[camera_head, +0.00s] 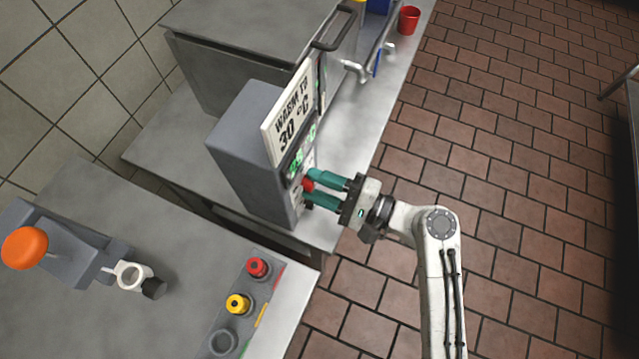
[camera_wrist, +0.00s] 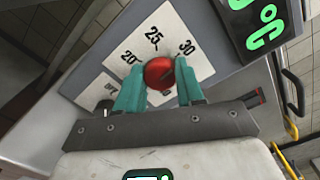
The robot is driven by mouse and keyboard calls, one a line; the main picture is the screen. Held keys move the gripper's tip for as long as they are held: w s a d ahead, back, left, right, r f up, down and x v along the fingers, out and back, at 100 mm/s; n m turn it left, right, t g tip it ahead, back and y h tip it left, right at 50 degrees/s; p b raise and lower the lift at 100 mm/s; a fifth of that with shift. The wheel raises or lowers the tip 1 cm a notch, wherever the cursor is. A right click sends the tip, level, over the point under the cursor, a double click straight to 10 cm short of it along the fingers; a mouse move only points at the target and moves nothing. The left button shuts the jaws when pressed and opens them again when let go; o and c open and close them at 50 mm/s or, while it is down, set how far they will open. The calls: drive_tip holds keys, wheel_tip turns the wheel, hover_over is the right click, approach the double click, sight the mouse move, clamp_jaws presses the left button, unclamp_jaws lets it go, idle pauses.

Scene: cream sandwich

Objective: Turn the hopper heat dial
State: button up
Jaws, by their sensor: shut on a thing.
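The heat dial (camera_wrist: 159,71) is a red round knob on a white scale plate marked 20, 25 and 30. It sits on the front of a grey box-shaped unit (camera_head: 245,150), and its red also shows in the head view (camera_head: 308,184). My gripper (camera_head: 310,188) has its two teal fingers shut on the dial, one on each side, in the wrist view (camera_wrist: 158,82). I cannot tell exactly which mark the dial points to. A sign (camera_head: 291,112) on the unit reads "WARM TO 30 °C". A green display (camera_head: 299,155) glows below it, its digits hard to read.
A dark knob (camera_wrist: 105,104) sits left of the dial. In front are red (camera_head: 258,268) and yellow (camera_head: 238,304) knobs on a counter panel. A device with an orange ball (camera_head: 25,248) stands left. A red cup (camera_head: 408,20) stands at the back. Tiled floor on the right is clear.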

drive_tip(key=n+b, duration=0.6)
drive_tip(key=n, duration=0.1)
drive_tip(key=n+b, duration=0.3)
drive_tip(key=shift+f+n, duration=0.25)
drive_tip(key=shift+n, duration=0.05)
drive_tip(key=shift+b, duration=0.3)
drive_tip(key=o, duration=1)
drive_tip(key=shift+r, duration=0.1)
drive_tip(key=shift+o, duration=0.2)
drive_tip(key=shift+d, duration=0.15)
drive_tip(key=v, duration=1)
drive_tip(key=shift+s+d+b, duration=0.2)
drive_tip(key=shift+d+b, duration=0.1)
drive_tip(key=shift+b, duration=0.1)
